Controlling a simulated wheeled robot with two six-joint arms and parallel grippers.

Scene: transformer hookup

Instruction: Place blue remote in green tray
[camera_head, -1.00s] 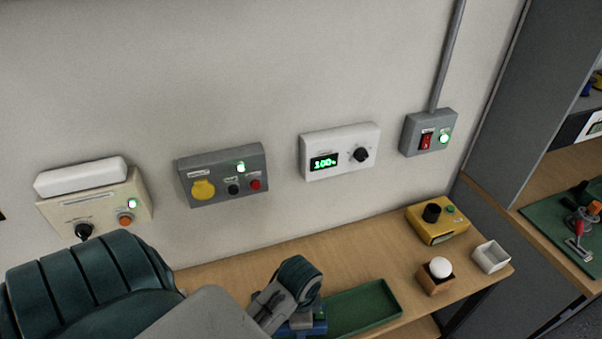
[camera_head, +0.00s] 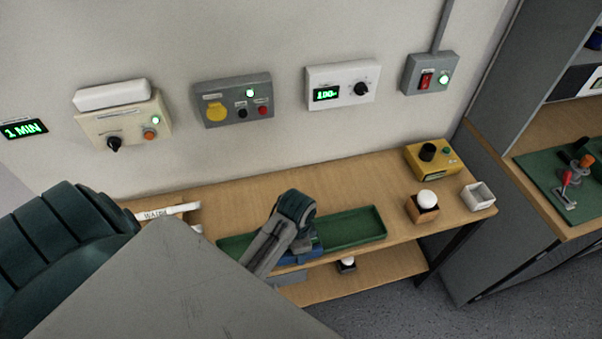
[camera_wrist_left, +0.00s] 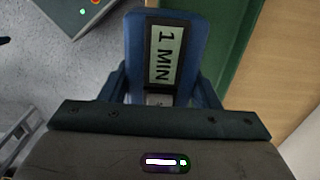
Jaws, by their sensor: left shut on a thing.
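My left gripper (camera_head: 302,247) is shut on the blue remote (camera_wrist_left: 198,52), whose screen reads "1 MIN" in the left wrist view. In the head view the blue remote (camera_head: 300,257) shows under the gripper, at the front edge of the long green tray (camera_head: 350,228). The tray lies on the wooden bench, and my arm hides part of it. In the left wrist view the green tray (camera_wrist_left: 228,40) shows just right of the remote. I cannot tell the remote's height over the tray edge. My right gripper is not in view.
On the bench (camera_head: 365,180) stand a yellow box (camera_head: 433,160) with a black knob, a wooden block with a white button (camera_head: 427,203) and a small white open box (camera_head: 478,196). A white labelled object (camera_head: 165,211) lies left. Control boxes hang on the wall behind.

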